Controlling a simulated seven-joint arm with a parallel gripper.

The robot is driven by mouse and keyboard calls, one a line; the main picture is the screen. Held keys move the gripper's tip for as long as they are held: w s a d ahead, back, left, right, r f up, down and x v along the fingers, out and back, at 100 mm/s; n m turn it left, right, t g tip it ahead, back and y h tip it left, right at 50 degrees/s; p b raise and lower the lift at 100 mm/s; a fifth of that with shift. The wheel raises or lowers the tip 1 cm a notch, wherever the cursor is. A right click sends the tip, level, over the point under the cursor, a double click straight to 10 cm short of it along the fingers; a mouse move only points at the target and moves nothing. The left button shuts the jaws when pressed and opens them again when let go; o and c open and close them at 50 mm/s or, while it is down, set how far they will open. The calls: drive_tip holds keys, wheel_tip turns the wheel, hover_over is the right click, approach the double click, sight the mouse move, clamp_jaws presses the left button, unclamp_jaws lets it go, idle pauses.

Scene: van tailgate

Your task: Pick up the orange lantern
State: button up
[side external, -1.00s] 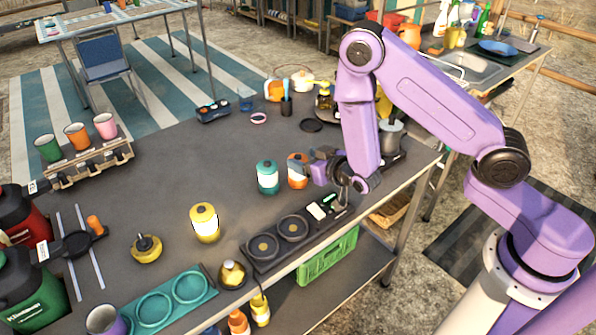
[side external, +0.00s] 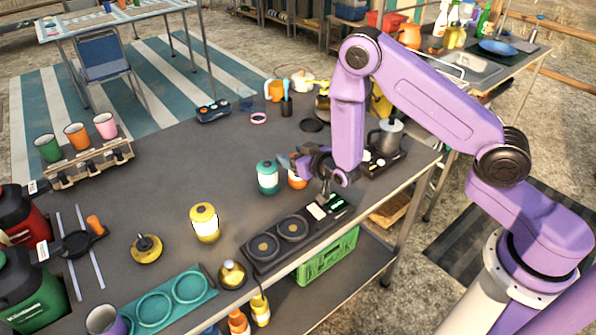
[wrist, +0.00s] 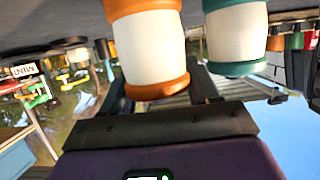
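The orange lantern (side external: 297,181), a white cylinder with orange ends, stands on the grey table; my gripper partly covers its upper part in the side view. In the wrist view the lantern (wrist: 150,50) is large and just ahead, between my two spread fingers. My gripper (side external: 290,163) is open and points left at the lantern; I cannot tell whether a finger touches it. A teal lantern (side external: 267,178) stands close to its left, and it also shows in the wrist view (wrist: 237,38), beside the orange one.
A yellow lantern (side external: 204,222) stands farther left. A two-burner stove (side external: 263,246) lies along the near edge. A metal pot (side external: 386,136) stands right of my gripper, and a dark cup with utensils (side external: 287,107) stands behind. The middle of the table is clear.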

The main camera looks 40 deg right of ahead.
drive_tip(key=shift+r, duration=0.1)
drive_tip(key=shift+r, duration=0.8)
drive_tip(key=s+d+r, duration=0.2)
drive_tip(key=s+r, duration=0.9)
drive_tip(key=s, duration=0.2)
drive_tip(key=shift+s, duration=0.4)
